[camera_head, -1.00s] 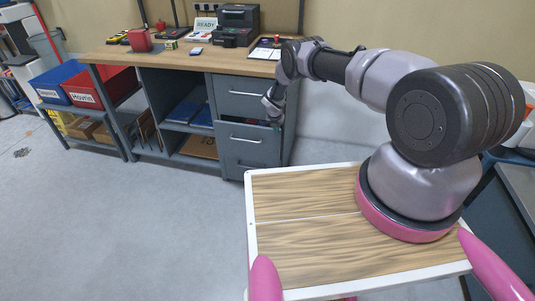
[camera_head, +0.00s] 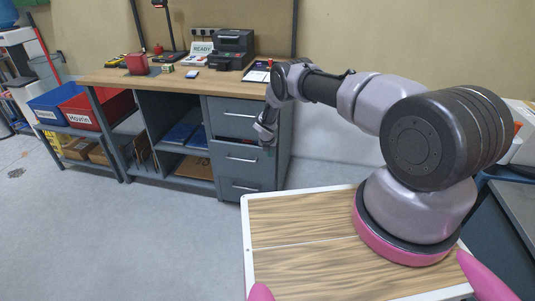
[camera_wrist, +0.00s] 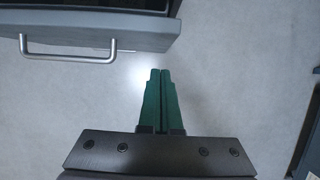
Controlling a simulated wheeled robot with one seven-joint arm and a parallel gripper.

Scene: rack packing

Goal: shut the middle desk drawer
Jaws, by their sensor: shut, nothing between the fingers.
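The grey desk (camera_head: 189,79) has a stack of drawers at its right end. The middle drawer (camera_head: 240,168) has a bar handle (camera_head: 243,158) and stands out from the desk, with a dark gap along its top. In the wrist view its grey front (camera_wrist: 90,20) and its handle (camera_wrist: 68,55) are at top left, with part of the dark inside above. My gripper (camera_head: 265,142) is at the right end of this drawer. In the wrist view my gripper (camera_wrist: 160,72) has its green fingers together and empty, apart from the drawer front, over bare floor.
The top drawer (camera_head: 236,124) looks closed. The bottom drawer (camera_head: 243,188) is below the middle one. Blue and red bins (camera_head: 80,120) stand on a shelf at the left. A black printer (camera_head: 234,45) is on the desktop. The floor before the desk is clear.

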